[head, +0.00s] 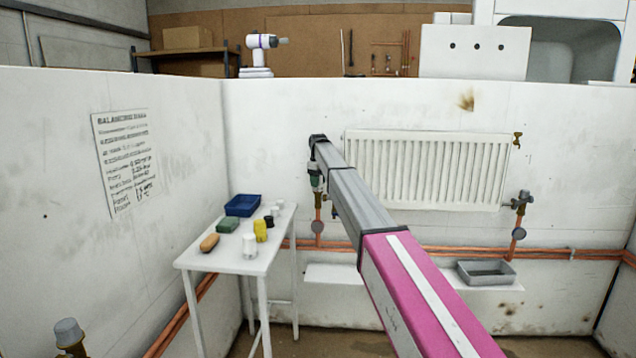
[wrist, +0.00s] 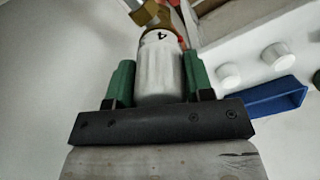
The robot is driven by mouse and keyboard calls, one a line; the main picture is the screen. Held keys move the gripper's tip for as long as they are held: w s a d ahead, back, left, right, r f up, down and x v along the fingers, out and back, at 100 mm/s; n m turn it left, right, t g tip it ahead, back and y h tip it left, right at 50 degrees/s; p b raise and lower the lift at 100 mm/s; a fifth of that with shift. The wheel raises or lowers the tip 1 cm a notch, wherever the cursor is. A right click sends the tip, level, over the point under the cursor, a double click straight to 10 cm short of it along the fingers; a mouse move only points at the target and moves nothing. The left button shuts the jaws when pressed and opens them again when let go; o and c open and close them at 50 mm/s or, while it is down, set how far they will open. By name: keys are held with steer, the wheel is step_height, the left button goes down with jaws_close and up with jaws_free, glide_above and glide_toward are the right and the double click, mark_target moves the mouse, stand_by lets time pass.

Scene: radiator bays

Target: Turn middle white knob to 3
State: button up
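The white knob (wrist: 160,75) sits on a brass valve fitting (wrist: 150,13) in the wrist view. A black "4" shows near its fitting end, with a small red mark (wrist: 182,43) beside it to the right. My gripper (wrist: 160,80) has its green fingers on both sides of the knob, seemingly touching it. In the head view my gripper (head: 316,177) is at the left end of the white radiator (head: 428,170), above a copper pipe. The knob is mostly hidden there. Other numbers on it cannot be seen.
A white table (head: 245,262) left of my arm holds a blue tray (head: 242,206), a green block (head: 228,225), a yellow item (head: 260,230) and small white pieces. Another valve (head: 520,203) is right of the radiator. A grey-capped valve (head: 68,332) is at lower left.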

steer(key=shift+c, duration=1.2)
steer(key=m, duration=0.4)
steer(key=shift+m, duration=0.3)
steer(key=m, duration=1)
steer(key=shift+m, duration=0.4)
steer(key=m, duration=0.4)
steer(key=shift+m, duration=0.3)
